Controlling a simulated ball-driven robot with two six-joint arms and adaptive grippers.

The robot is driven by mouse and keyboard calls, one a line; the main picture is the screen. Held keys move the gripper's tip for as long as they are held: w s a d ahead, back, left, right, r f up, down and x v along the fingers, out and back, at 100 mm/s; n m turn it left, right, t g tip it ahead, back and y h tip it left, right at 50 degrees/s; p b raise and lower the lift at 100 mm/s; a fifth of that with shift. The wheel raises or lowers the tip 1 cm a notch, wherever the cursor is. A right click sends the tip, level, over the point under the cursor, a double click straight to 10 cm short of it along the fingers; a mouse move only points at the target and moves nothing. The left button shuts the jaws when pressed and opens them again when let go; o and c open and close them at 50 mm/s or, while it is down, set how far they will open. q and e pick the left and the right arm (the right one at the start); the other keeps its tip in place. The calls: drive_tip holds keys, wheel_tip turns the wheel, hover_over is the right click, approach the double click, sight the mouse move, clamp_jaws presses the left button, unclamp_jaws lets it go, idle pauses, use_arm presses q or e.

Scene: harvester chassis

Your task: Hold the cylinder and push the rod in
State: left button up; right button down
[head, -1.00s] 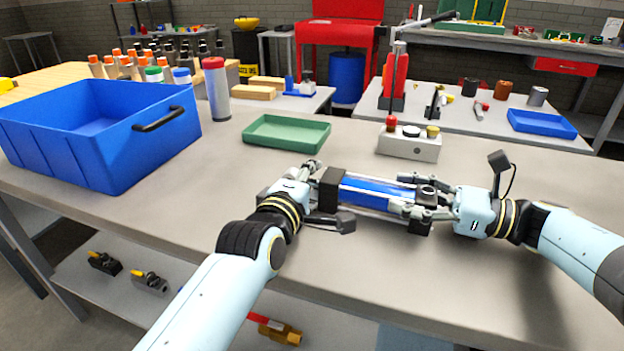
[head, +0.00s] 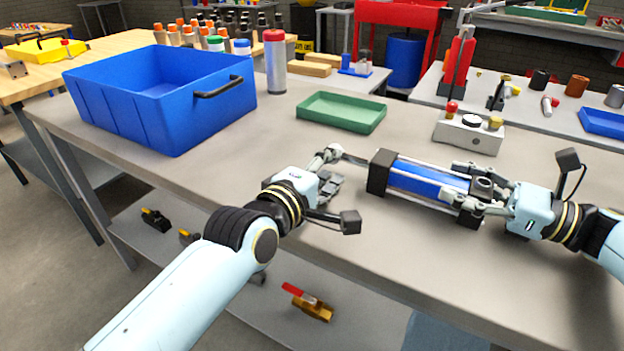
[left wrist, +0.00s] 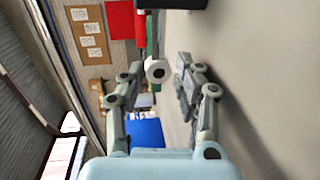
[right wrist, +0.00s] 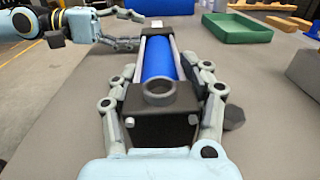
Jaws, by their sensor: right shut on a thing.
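The cylinder (head: 428,180) has a blue barrel, dark end blocks and pale tie rods. It lies lengthwise just over or on the grey bench; I cannot tell which. My right gripper (head: 470,192) is shut on its right end block, one finger on each side, as the right wrist view (right wrist: 160,105) shows. A thin grey rod (head: 354,160) sticks out of the left end block. My left gripper (head: 334,170) is open near the rod's outer end, apart from the block. In the left wrist view a pale hexagonal rod end (left wrist: 158,70) shows between its spread fingers.
A green tray (head: 342,112) and a grey block with coloured knobs (head: 468,134) stand behind the cylinder. A large blue bin (head: 150,105) is at the back left. The bench front is clear.

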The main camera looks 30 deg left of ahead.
use_arm(q)
drive_tip(key=s, duration=0.3)
drive_tip(key=s+r, duration=0.1)
drive_tip(key=s, duration=0.1)
drive_tip(key=shift+s+a+r, duration=0.1)
drive_tip(key=shift+s, duration=0.3)
drive_tip(key=shift+c, duration=0.3)
clamp_jaws()
drive_tip(key=shift+r+m, duration=0.3)
drive_tip(key=shift+m, duration=0.6)
drive_tip(key=shift+a+r+m+t+h, duration=0.2)
drive_tip(key=shift+m+t+h, duration=0.1)
drive_tip(key=shift+m, duration=0.1)
drive_tip(key=a+m+h, duration=0.1)
drive_tip(key=a, duration=0.2)
drive_tip(key=a+r+m, duration=0.1)
drive_tip(key=a, duration=0.3)
drive_tip(key=a+r+m+h, duration=0.1)
drive_tip(key=a+m, duration=0.1)
drive_tip(key=a, duration=0.1)
drive_tip(key=shift+a+r+h, duration=0.2)
drive_tip(key=shift+h, duration=0.1)
drive_tip(key=shift+a+r+m, duration=0.15)
drive_tip(key=shift+a+m, duration=0.3)
drive_tip(key=shift+m, duration=0.05)
